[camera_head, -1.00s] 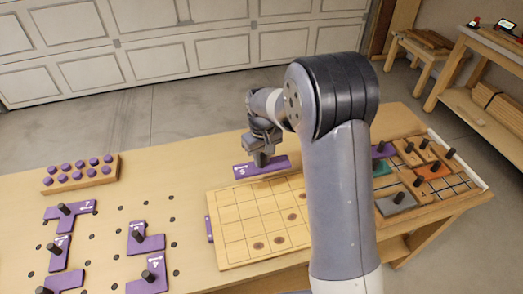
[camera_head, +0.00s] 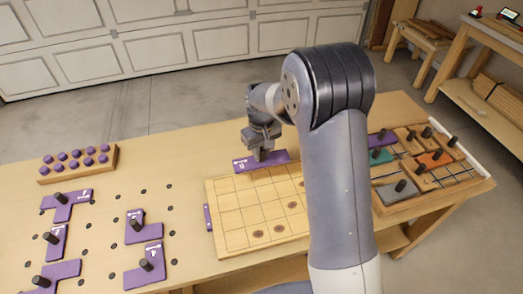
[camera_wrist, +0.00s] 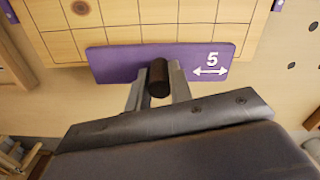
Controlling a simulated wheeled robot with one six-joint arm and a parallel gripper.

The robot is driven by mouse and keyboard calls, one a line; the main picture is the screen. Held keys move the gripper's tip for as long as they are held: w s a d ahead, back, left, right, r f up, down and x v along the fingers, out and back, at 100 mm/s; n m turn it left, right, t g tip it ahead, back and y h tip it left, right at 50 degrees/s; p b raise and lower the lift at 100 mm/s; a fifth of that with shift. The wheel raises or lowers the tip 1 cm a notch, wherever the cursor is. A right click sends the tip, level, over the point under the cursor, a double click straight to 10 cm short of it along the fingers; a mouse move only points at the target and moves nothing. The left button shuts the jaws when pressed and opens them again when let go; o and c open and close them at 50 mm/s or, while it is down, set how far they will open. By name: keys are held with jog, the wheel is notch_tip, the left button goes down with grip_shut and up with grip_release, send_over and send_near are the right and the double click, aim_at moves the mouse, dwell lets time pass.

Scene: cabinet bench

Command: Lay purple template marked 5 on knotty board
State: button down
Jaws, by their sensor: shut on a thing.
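My gripper (camera_head: 259,155) is shut on the dark knob (camera_wrist: 158,80) of the purple template marked 5 (camera_wrist: 118,63). The template is a straight bar with a white 5 and a double arrow; it also shows in the head view (camera_head: 276,159). It is at the far edge of the knotty board (camera_head: 228,213), a pale board with a square grid and dark knots. In the wrist view the template overlaps the edge of the board (camera_wrist: 120,12). I cannot tell whether it touches the board. My arm hides the board's right part in the head view.
Several purple templates with dark knobs, such as an angled one (camera_head: 70,207), lie on the bench at left. A wooden block (camera_head: 82,167) with purple pegs stands behind them. At right, a tray (camera_head: 470,178) holds coloured pieces with knobs. Bench around the templates has dark holes.

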jog(key=shift+f+b, duration=2.05)
jog(key=shift+f, duration=1.15)
jog(key=shift+f+b, duration=0.45)
jog(key=shift+f, duration=0.05)
jog(key=shift+f, duration=0.4)
jog(key=shift+f+b, duration=0.15)
jog(key=shift+b, duration=0.3)
jog(key=c, duration=1)
grip_release()
jog(key=shift+c, duration=0.2)
jog(key=shift+o, duration=1.2)
